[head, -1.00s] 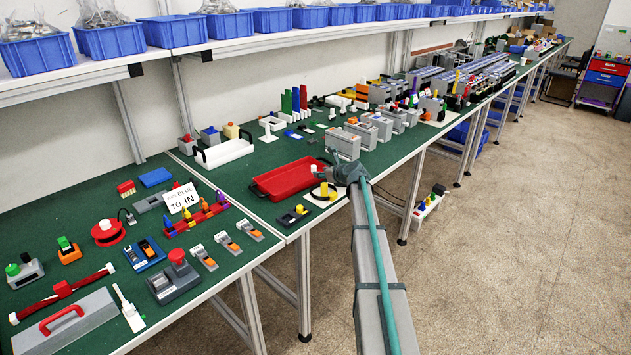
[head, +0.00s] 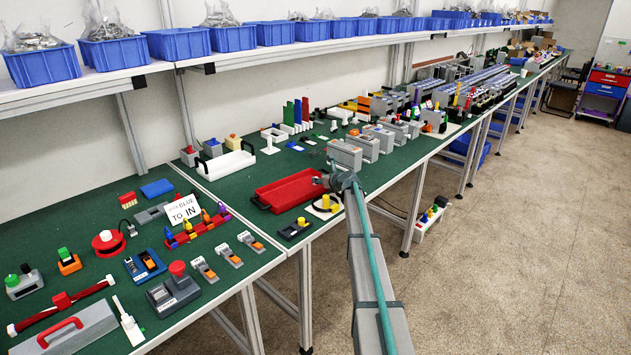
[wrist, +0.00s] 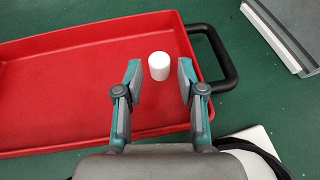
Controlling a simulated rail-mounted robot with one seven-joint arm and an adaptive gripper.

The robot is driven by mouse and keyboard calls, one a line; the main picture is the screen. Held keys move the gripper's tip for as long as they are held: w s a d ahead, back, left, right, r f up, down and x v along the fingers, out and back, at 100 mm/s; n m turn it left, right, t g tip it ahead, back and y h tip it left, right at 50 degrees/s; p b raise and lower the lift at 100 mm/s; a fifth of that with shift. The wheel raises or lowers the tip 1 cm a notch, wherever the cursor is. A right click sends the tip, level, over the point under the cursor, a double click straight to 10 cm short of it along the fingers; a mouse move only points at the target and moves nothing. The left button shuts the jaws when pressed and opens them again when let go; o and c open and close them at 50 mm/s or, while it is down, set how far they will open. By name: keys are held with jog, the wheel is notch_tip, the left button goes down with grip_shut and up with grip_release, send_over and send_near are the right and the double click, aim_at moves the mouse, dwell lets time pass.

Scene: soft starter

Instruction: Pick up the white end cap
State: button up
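The white end cap (wrist: 159,66), a small plain white cylinder, stands in the red tray (wrist: 75,75) close to the handle end in the wrist view. My gripper (wrist: 159,74) is open, with one finger on each side of the cap. Gaps show between the cap and both fingers, and nothing is held. In the head view my gripper (head: 322,181) is low at the right end of the red tray (head: 287,193). I cannot make out the cap there.
The tray's black handle (wrist: 224,62) is just right of the fingers. A grey block (wrist: 285,35) lies beyond it. A white plate with yellow pieces (head: 325,205) is in front of the tray, near the table edge. Grey boxes (head: 345,153) stand behind.

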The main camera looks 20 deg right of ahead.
jog(key=x, duration=0.3)
jog(key=c, duration=0.5)
jog(key=shift+c, duration=0.2)
jog(key=shift+r, duration=0.15)
